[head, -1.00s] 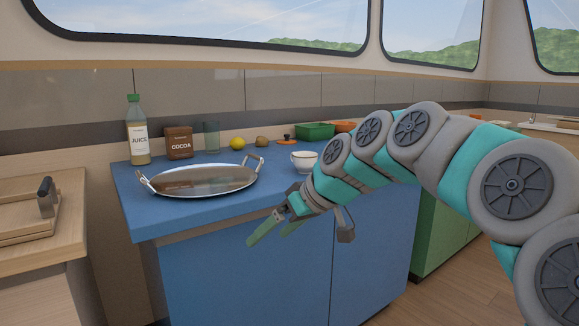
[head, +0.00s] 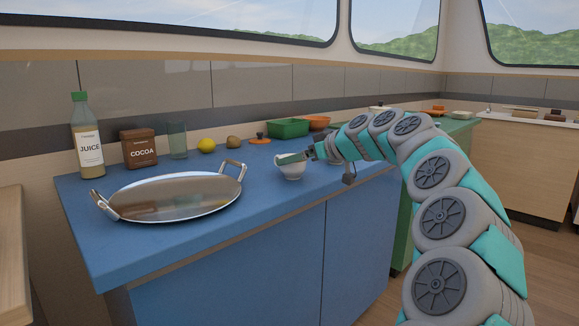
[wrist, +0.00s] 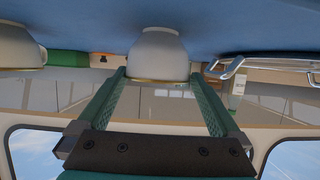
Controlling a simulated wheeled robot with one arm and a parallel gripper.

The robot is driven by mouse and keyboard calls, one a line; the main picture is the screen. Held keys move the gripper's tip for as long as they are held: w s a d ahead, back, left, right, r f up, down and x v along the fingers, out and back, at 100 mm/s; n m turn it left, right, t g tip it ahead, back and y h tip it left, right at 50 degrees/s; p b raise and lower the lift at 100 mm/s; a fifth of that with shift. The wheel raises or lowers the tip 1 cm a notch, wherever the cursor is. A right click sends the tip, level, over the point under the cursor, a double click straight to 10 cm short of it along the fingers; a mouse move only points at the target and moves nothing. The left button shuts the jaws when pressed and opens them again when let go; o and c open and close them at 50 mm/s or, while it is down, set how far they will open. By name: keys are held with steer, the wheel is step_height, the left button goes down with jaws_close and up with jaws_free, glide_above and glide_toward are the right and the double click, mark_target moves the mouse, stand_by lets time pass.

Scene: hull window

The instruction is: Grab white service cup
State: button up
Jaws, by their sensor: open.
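The white service cup (head: 291,172) stands upright on the blue counter, right of the silver tray. In the wrist view, which is upside down, the white cup (wrist: 158,52) with a thin gold rim lies centred between the two green fingertips. The fingers are open, one on each side, with the near rim about level with the tips. I cannot tell whether either finger touches it. A second white cup (wrist: 18,50) shows at the left edge of the wrist view; my gripper mostly hides it in the head view.
A silver two-handled tray (head: 170,196) lies on the blue counter (head: 245,213). Behind it stand a juice bottle (head: 87,140), cocoa box (head: 139,150), glass (head: 177,140), lemon (head: 206,146), a brown round item (head: 233,143) and green container (head: 288,127). The counter's front strip is clear.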

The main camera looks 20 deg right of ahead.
steer(key=shift+p+x, duration=0.6)
steer(key=shift+x, duration=2.55)
steer(key=shift+w+d, duration=0.1)
steer(key=shift+d, duration=0.05)
steer(key=shift+c, duration=0.2)
steer(key=c, duration=1.2)
steer(key=shift+c, duration=0.2)
steer(key=shift+r, duration=0.1)
